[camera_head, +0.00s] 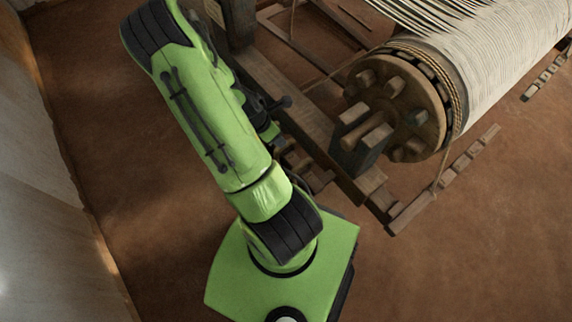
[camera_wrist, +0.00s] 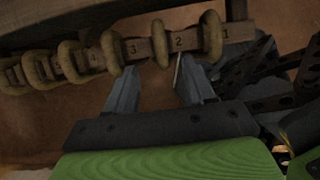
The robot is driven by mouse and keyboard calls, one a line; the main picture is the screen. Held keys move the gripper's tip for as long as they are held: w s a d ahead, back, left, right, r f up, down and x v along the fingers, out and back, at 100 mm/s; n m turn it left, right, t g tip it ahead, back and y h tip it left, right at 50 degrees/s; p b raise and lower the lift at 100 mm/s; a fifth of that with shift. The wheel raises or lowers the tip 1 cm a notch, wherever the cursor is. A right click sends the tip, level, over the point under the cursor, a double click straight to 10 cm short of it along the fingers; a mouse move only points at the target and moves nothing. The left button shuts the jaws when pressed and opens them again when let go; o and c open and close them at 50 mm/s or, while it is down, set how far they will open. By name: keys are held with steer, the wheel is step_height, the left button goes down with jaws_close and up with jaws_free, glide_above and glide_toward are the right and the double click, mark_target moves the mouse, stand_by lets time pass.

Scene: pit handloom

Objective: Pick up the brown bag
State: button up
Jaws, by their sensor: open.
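I cannot make out a brown bag in either view. My gripper (camera_wrist: 160,78) shows in the wrist view with its two grey fingers spread apart and nothing clearly held between them. Its fingertips point at a numbered wooden rail (camera_wrist: 146,49), close to the marks 2 and 3. I cannot tell whether they touch it. Several tan rings (camera_wrist: 111,51) loop around this rail. In the head view my arm hides most of the gripper.
A wooden loom beam end (camera_head: 400,100) with pegs and wound pale threads (camera_head: 490,75) fills the upper right. Loom timbers (camera_head: 300,110) lie beside my arm. A pale wall (camera_head: 45,200) stands at the left. Brown floor (camera_head: 470,250) is clear at lower right.

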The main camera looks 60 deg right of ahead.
steer(key=b+x, duration=0.3)
steer(key=x, duration=0.8)
steer(key=shift+d+f, duration=0.2)
steer(key=shift+f, duration=0.05)
steer(key=shift+r, duration=0.1)
jaws_close()
stand_by(0.6)
